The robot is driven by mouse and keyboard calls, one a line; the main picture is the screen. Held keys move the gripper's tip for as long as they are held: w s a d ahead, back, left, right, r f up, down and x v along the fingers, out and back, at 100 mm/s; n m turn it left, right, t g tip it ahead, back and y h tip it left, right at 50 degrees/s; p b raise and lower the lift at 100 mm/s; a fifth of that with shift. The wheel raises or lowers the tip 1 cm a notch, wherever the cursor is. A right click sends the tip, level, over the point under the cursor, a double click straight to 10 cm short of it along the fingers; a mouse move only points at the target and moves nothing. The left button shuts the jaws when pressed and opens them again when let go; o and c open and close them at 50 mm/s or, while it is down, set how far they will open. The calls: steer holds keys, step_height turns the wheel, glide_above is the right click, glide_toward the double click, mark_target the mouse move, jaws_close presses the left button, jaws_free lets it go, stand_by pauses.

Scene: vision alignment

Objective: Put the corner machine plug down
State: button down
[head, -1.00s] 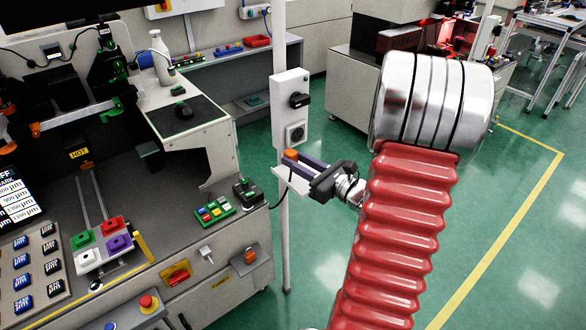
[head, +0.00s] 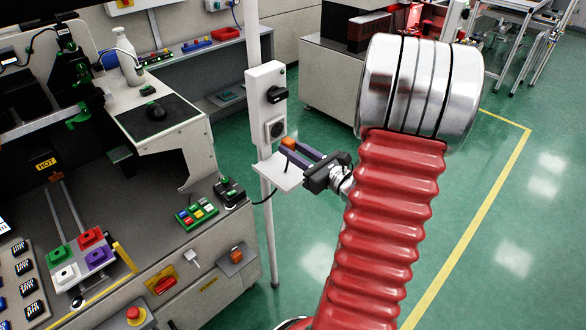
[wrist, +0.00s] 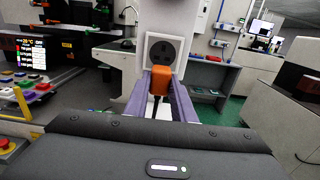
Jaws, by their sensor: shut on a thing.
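The orange plug (wrist: 160,80) is between the purple fingers of my gripper (wrist: 167,95) in the wrist view, with its black cord toward me. My gripper is shut on it. In the head view, the plug (head: 289,143) is at the finger ends, held in the air near the white post box (head: 267,95). The round black socket (wrist: 162,49) is behind the plug in the wrist view and empty; it also shows in the head view (head: 275,130). A small white shelf (head: 275,174) sits below the plug; the plug appears above it, apart.
A bench corner with a button box (head: 197,213) and a joystick box (head: 229,191) is left of the post (head: 270,230). Another orange piece (head: 237,254) is on the bench front. My red arm fills the right; green floor is open beyond.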

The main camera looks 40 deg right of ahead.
mark_target(293, 177)
steer(key=shift+f, duration=1.5)
steer(key=shift+f, duration=2.05)
steer(key=shift+f, duration=0.65)
steer(key=c, duration=1.5)
jaws_free()
steer(key=shift+a, duration=0.1)
steer(key=shift+r, duration=0.6)
steer(key=s, duration=1.2)
steer(key=shift+d, duration=0.25)
